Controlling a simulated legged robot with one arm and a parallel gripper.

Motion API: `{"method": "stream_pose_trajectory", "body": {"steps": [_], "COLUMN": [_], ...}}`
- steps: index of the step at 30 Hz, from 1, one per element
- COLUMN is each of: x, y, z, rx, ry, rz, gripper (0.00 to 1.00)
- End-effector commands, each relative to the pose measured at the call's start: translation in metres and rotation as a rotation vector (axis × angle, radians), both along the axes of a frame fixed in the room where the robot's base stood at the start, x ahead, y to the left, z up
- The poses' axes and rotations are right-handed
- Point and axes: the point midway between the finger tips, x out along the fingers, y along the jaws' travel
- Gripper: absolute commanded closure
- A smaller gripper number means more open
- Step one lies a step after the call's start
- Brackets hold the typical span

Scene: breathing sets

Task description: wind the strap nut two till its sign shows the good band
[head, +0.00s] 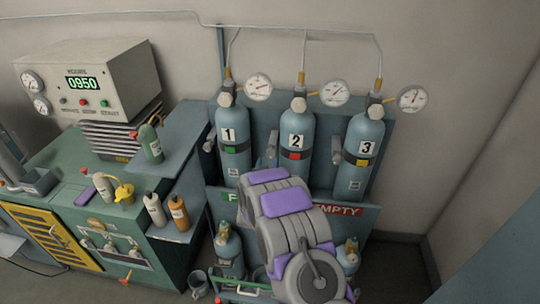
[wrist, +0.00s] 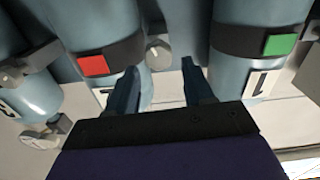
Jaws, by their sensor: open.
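Cylinder two (head: 292,165) stands in the middle of the rack, and its sign (head: 294,155) is red. The red sign also shows in the wrist view (wrist: 93,65), where the scene is upside down. The strap nut two (wrist: 158,52), a grey knob, sits beside that cylinder's dark strap; part of it shows in the head view (head: 271,152). My gripper (wrist: 160,68) is open, its two dark fingers apart, with the nut appearing between and beyond the tips. No contact is visible. In the head view my arm hides the fingers.
Cylinder one (head: 232,150) has a green sign and cylinder three (head: 361,150) a yellow one; they flank cylinder two closely. Gauges (head: 334,93) and pipes stand above. Smaller cylinders (head: 228,248) are below. A green bench (head: 60,200) with bottles is at left.

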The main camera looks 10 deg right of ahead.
Motion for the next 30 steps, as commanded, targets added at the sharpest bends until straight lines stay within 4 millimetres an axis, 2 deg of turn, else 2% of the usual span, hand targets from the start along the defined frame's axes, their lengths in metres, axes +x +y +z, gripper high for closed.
{"method": "stream_pose_trajectory", "body": {"steps": [6,13,27,30], "x": [0.032,0.054,0.061,0.061], "y": [-0.012,-0.018,-0.020,-0.020], "z": [-0.001,0.000,0.001,0.000], "rx": [0.000,0.000,-0.002,-0.001], "ry": [-0.003,-0.002,0.000,-0.001], "rz": [-0.001,0.000,0.000,0.000], "gripper": [0.48,0.48,0.48,0.58]}}
